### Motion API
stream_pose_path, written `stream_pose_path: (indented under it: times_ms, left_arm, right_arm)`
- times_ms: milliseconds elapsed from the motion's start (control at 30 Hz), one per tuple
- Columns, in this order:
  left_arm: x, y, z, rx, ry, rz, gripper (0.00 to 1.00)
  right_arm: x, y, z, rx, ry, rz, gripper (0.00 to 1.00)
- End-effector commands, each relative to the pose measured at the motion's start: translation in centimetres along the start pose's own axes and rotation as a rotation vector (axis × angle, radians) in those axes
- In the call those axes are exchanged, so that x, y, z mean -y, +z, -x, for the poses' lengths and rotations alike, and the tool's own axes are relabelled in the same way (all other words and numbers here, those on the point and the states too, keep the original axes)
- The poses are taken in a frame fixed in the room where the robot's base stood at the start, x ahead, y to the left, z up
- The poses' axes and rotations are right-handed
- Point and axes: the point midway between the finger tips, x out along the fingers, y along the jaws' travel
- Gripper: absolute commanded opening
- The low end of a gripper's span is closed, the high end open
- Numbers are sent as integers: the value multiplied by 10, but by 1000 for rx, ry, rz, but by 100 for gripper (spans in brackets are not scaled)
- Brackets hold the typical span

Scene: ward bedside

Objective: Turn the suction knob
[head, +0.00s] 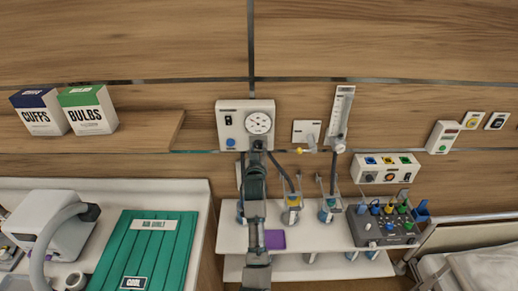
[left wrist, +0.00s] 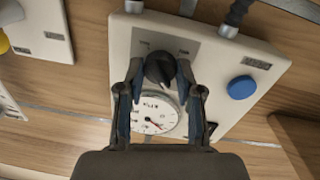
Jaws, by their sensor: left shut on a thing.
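The suction unit (head: 231,109) is a white box on the wall panel with a round gauge (head: 259,122). In the left wrist view its black suction knob (left wrist: 159,67) sits on a grey plate beside the gauge (left wrist: 152,120). My left gripper (left wrist: 158,77) has one finger on each side of the knob and is shut on it. In the head view my left gripper (head: 257,148) reaches up to the lower edge of the unit and largely hides the knob. My right gripper is in neither view.
A blue button (left wrist: 242,87) is on the unit's face. A flowmeter (head: 341,115) is on the wall to the right. A white shelf (head: 317,236) below holds bottles and a grey device (head: 383,228). CUFFS (head: 39,112) and BULBS (head: 87,110) boxes stand at left.

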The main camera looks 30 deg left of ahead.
Motion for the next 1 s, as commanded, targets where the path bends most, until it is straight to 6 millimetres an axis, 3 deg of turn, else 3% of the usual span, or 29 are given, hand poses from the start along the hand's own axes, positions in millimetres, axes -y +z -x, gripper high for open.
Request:
stream_pose_path:
  times_ms: [167, 400, 500, 700, 733, 800, 1000]
  left_arm:
    - [-6, -2, -1, -3, 18, 32, 1]
    - [-5, -4, -3, -26, 20, 380, 1]
    - [-4, -3, -3, -32, 20, 424, 1]
    - [-4, -3, -3, -34, 21, 422, 1]
    - [-4, -3, -3, -34, 21, 422, 40]
    - [-4, -3, -3, -33, 21, 421, 58]
    - [-3, -2, -2, -30, 19, 419, 61]
  right_arm:
    - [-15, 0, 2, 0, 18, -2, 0]
    - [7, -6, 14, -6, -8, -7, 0]
    - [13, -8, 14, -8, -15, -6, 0]
    - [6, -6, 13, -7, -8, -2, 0]
    - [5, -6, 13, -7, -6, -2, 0]
    - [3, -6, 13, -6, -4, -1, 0]
    - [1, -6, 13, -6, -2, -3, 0]
